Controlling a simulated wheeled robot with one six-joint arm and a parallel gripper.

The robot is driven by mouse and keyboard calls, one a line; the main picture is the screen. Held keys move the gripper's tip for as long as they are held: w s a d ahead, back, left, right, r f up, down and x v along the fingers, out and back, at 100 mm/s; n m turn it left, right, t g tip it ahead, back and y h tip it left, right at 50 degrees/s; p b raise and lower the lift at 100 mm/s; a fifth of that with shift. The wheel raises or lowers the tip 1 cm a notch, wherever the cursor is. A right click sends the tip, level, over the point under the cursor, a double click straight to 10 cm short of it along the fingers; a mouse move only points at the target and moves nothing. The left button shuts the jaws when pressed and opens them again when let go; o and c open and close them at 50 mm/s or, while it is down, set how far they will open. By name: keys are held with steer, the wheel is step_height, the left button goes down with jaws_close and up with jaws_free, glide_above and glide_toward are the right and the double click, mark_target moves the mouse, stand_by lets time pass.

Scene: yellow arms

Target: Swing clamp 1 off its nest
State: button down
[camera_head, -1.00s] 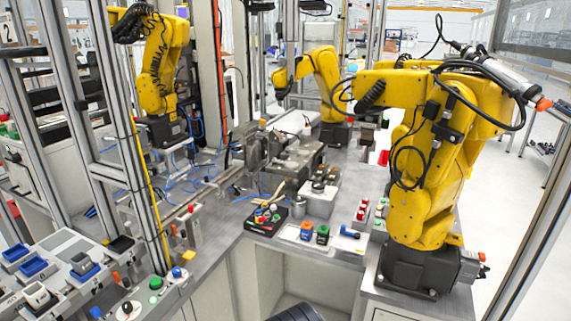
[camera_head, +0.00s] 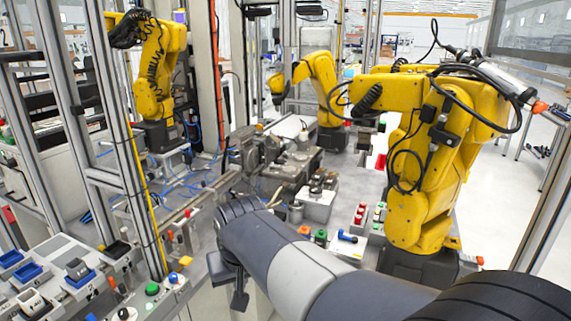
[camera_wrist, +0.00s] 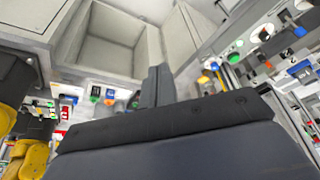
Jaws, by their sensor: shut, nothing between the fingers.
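My gripper (camera_head: 240,287) points down in front of the bench in the head view, fingers together and holding nothing. Its shut fingers also show in the wrist view (camera_wrist: 156,86), against a grey recess. A row of nests stands at the lower left of the head view: blue nests (camera_head: 27,272), a grey block (camera_head: 77,266) on a blue base, and a pale cup-like part (camera_head: 30,301). Small red-tipped parts (camera_head: 112,283) beside them may be clamps. I cannot tell which is clamp 1. The gripper is apart from the nests, to their right.
A button panel with a green button (camera_head: 152,289) lies between the nests and my gripper. A metal frame post with a yellow cable (camera_head: 147,190) stands behind it. A large yellow arm (camera_head: 425,170) stands at the right. My own arm hides part of the bench.

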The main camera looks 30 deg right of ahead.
steer(key=w+b, duration=0.1)
steer(key=w, duration=3.3)
steer(key=shift+f, duration=0.15)
